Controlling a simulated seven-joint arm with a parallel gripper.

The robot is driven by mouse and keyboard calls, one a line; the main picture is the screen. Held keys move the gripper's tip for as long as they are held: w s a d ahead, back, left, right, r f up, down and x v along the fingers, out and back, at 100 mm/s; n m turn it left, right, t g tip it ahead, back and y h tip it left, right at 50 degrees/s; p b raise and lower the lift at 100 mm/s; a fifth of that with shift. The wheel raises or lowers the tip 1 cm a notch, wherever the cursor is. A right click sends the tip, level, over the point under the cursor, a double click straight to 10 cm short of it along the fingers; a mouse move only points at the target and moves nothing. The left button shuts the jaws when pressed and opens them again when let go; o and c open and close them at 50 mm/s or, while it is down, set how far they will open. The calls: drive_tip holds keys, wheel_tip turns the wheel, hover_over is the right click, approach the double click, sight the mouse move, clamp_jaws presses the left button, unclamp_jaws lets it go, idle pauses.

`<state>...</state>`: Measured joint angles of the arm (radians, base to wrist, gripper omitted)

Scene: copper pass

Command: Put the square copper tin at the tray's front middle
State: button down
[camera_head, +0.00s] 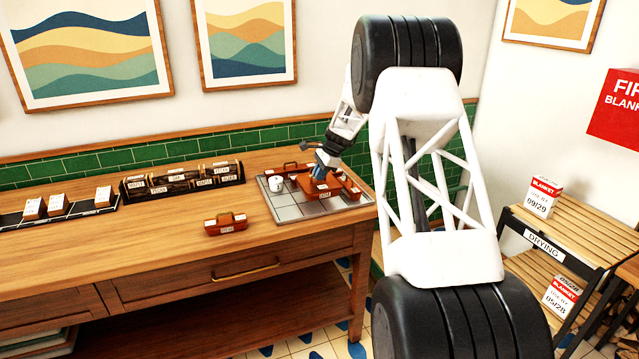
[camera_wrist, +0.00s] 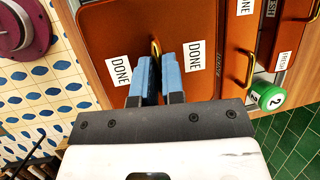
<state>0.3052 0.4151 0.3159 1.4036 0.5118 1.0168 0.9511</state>
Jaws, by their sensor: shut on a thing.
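My gripper (camera_head: 318,172) is over the right-middle part of the tray (camera_head: 296,210). It is shut on the brass handle of a copper tin (camera_head: 320,187), which looks roughly square from above. In the wrist view the fingers (camera_wrist: 158,62) close around that handle, and the held tin's lid (camera_wrist: 215,85) shows white DONE labels. I cannot tell whether the tin touches the tray or hangs just above it. The tray's front row shows bare grey cells at its left and middle.
Other copper tins stand at the tray's back and right side (camera_head: 350,188). A white cup (camera_head: 276,184) is at its back left. Another copper tin (camera_head: 226,225) sits on the wooden counter left of the tray. A dark rack (camera_head: 183,183) stands further left.

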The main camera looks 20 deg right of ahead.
sight(319, 182)
idle(0.3)
drive_tip(key=shift+f, duration=1.7)
drive_tip(key=shift+f, duration=0.1)
drive_tip(key=c, duration=1.2)
unclamp_jaws()
drive_tip(key=v, duration=1.2)
drive_tip(key=shift+a, duration=0.1)
